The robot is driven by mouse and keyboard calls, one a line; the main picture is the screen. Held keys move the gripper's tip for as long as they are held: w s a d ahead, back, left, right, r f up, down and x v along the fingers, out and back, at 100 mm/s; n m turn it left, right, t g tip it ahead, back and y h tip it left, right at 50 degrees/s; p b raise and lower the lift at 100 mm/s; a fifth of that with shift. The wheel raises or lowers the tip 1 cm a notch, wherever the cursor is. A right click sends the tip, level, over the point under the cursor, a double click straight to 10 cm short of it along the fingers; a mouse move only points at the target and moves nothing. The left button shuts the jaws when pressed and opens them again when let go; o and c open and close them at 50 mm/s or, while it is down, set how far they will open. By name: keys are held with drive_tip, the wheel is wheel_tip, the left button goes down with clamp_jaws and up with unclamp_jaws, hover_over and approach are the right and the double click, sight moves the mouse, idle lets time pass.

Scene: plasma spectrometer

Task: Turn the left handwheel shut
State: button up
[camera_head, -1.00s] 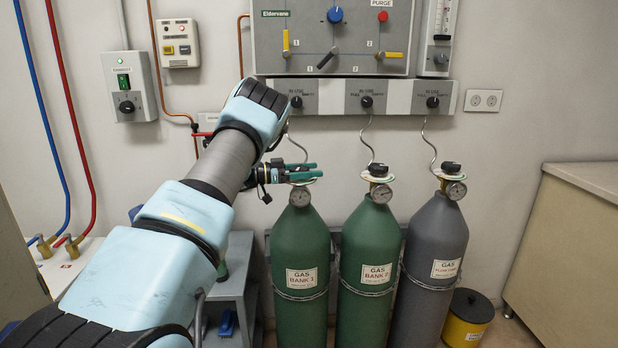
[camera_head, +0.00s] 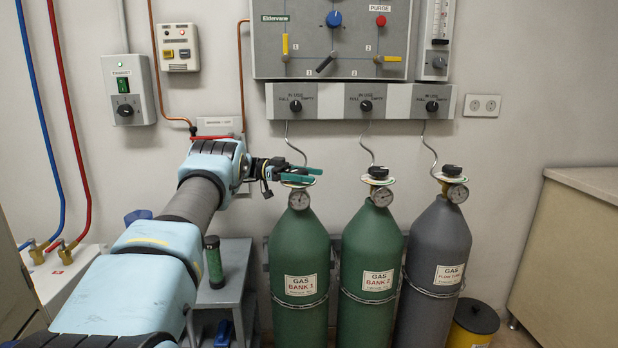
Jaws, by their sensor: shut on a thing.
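The left gas cylinder (camera_head: 299,255) is green and labelled Gas Bank 1. It stands upright with a round gauge (camera_head: 299,200) at its neck. Its handwheel on top is mostly hidden by my gripper (camera_head: 300,177). The gripper reaches in from the left, and its two green fingers are shut on that handwheel. The middle green cylinder (camera_head: 371,250), labelled Gas Bank 2, has a dark handwheel (camera_head: 378,171) in plain view. The grey cylinder (camera_head: 434,245) at right has its own handwheel (camera_head: 451,170).
A control panel (camera_head: 300,50) and a strip of three knobs (camera_head: 330,101) are on the wall above. Thin curved tubes run down to the cylinders. A grey stepped stand (camera_head: 224,290) with a green-black flashlight-like object (camera_head: 214,262) is left of the cylinders. A yellow bin (camera_head: 472,325) stands at right.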

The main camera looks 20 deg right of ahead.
idle(0.5)
drive_tip(key=o, duration=1.3)
wheel_tip(320, 180, up, 10)
drive_tip(key=shift+f+b, duration=0.1)
drive_tip(key=shift+b, duration=0.65)
